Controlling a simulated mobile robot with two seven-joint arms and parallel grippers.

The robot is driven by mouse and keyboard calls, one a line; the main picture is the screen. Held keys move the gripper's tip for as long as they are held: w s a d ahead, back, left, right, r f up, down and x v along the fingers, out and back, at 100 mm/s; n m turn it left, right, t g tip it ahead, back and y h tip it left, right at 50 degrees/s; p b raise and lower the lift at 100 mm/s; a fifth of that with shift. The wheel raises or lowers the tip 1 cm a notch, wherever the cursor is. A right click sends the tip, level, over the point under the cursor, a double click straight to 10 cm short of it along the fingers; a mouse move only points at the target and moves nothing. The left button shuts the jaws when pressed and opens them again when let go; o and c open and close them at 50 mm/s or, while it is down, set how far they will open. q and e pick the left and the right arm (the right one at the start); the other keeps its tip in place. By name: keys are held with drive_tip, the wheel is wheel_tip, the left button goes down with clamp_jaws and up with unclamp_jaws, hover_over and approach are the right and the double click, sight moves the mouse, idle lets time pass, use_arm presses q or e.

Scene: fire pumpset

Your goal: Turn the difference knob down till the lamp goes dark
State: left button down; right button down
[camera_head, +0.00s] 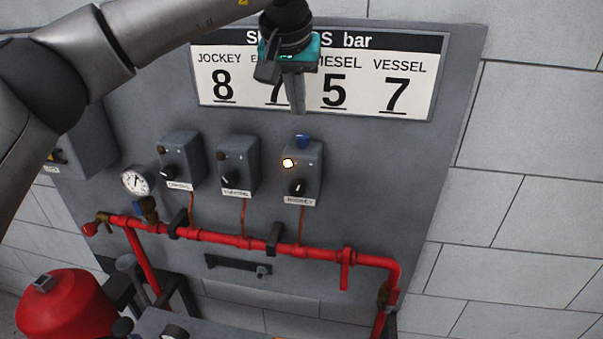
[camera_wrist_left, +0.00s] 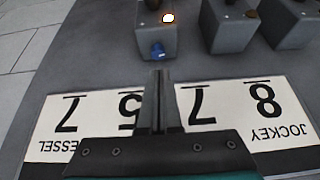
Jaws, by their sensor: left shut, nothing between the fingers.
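The right-hand grey switch box (camera_head: 303,170) on the panel has a lit lamp (camera_head: 288,163), a black knob (camera_head: 297,187) on its front and a blue knob (camera_head: 302,141) on its top. No readable marking shows which is the difference knob. My left gripper (camera_head: 299,111) is shut and empty, fingers pointing down, just above the blue knob and apart from it. In the left wrist view the blue knob (camera_wrist_left: 158,50) is just beyond the fingertips (camera_wrist_left: 158,73), and the lit lamp (camera_wrist_left: 168,18) glows behind it. My right gripper is not in view.
Two similar boxes (camera_head: 238,167) (camera_head: 181,160) with dark lamps stand to the left. A sign (camera_head: 430,90) with numbers is behind my gripper. A gauge (camera_head: 136,181), a red pipe (camera_head: 220,238) and a red tank (camera_head: 66,305) are lower. The panel right of the lit box is clear.

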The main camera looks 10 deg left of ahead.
use_arm(q)
drive_tip(key=b, duration=0.5)
hover_over(300, 152)
drive_tip(key=s, duration=0.2)
wheel_tip(300, 152, down, 6)
drive_tip(key=r, duration=0.1)
drive_tip(key=shift+s+f, duration=0.1)
drive_tip(key=shift+f, duration=0.75)
drive_tip(key=shift+w+r+p, duration=0.15)
drive_tip(key=shift+w+p, duration=0.25)
drive_tip(key=shift+p, duration=0.15)
drive_tip(key=shift+p, duration=0.45)
drive_tip(key=shift+d+p, duration=0.1)
drive_tip(key=shift+p, duration=0.65)
drive_tip(key=shift+s+d, duration=0.1)
drive_tip(key=shift+s, duration=0.15)
